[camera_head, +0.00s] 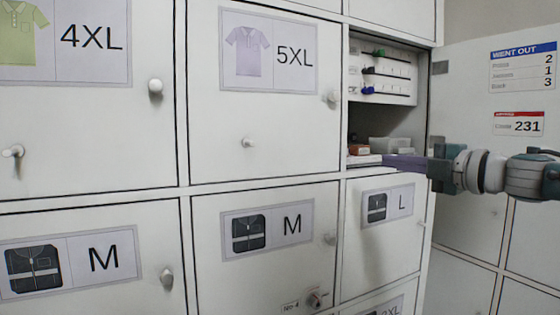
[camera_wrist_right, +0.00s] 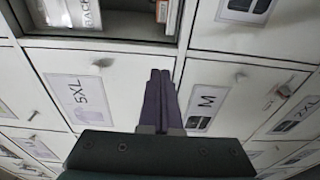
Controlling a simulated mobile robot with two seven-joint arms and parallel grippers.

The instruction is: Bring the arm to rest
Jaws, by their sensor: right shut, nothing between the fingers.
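My right gripper (camera_head: 390,160) reaches in from the right side of the head view, in front of the lower part of an open locker compartment (camera_head: 385,122). Its purple fingers are together and hold nothing. In the right wrist view the closed fingers (camera_wrist_right: 160,76) point up the picture, over the locker fronts between the 5XL and M labels. My left gripper is not in view.
Closed doors labelled 4XL, 5XL (camera_head: 268,52), M and L (camera_head: 388,206) have protruding round knobs. The compartment holds small boxes (camera_head: 388,145) and a panel with coloured knobs (camera_head: 385,72). An open door (camera_head: 470,80) with a "WENT OUT" sign stands at right.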

